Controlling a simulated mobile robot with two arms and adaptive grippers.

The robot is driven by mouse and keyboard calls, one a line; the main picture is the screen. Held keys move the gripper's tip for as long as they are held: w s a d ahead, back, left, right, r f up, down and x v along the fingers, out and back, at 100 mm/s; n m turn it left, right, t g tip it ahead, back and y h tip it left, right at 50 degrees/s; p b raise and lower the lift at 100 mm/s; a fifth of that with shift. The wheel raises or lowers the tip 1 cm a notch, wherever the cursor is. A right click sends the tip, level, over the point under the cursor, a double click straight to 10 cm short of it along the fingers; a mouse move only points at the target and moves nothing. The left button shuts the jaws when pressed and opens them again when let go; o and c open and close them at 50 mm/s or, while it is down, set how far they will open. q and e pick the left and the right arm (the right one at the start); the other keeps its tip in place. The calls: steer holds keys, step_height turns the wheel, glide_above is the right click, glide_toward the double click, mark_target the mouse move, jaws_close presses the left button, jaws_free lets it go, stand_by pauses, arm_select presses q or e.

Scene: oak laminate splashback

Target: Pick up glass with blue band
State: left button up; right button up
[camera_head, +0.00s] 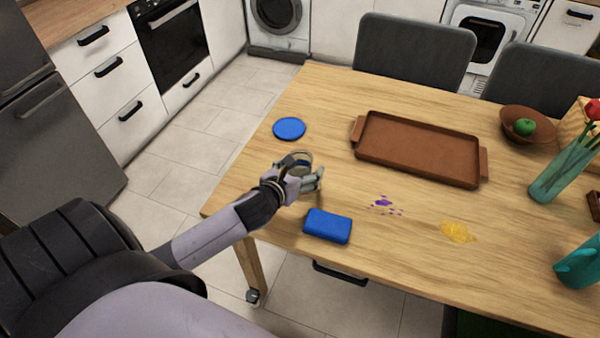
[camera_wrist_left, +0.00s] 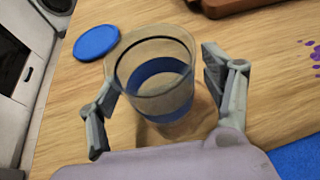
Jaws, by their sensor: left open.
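The glass with the blue band (camera_wrist_left: 160,75) stands upright on the wooden table, between the two spread fingers of my left gripper (camera_wrist_left: 165,105) in the left wrist view. The fingers are open, with a gap on the right side and the left finger close to the glass. In the head view, the glass (camera_head: 300,158) shows only partly behind my left gripper (camera_head: 308,180), near the table's left edge. My right gripper is in neither view.
A blue round coaster (camera_head: 289,128) lies behind the glass. A blue sponge (camera_head: 328,226) lies in front. A brown tray (camera_head: 485,166) is to the right. Purple (camera_head: 382,203) and yellow stains (camera_head: 457,231) mark the table. A teal vase (camera_head: 558,172) and teal jug (camera_head: 578,264) stand far right.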

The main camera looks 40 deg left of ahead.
arm_select(q)
steer(key=shift+c, duration=0.5)
steer(key=c, duration=1.3)
